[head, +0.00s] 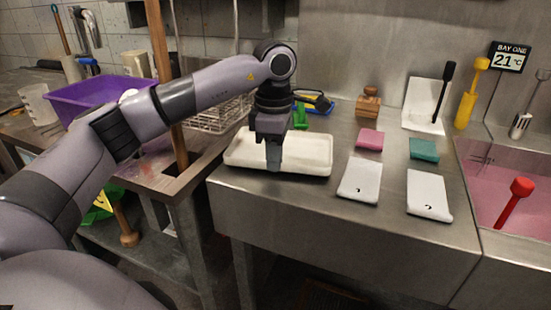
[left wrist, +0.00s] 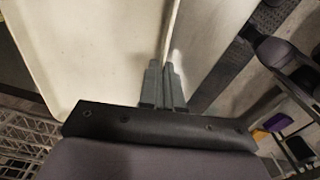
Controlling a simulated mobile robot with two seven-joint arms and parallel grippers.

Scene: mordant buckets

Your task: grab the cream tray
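The cream tray (head: 306,152) lies flat on the steel counter, left of the white cards, and looks empty. In the left wrist view the tray (left wrist: 85,50) fills the upper left, its rim running down to my fingers. My left gripper (head: 273,165) points down at the tray's front edge. In the left wrist view the two grey fingers of my left gripper (left wrist: 164,70) are close together, with the tray's rim pinched between them. The gripper covers a small part of the tray's front side. My right gripper is in neither view.
Right of the tray are two white cards (head: 360,180), a pink block (head: 370,140) and a teal block (head: 424,150). A wooden stamp (head: 368,102) stands behind. A wire rack (head: 215,118) and a wooden post (head: 178,150) stand left. A pink basin (head: 500,170) is at right.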

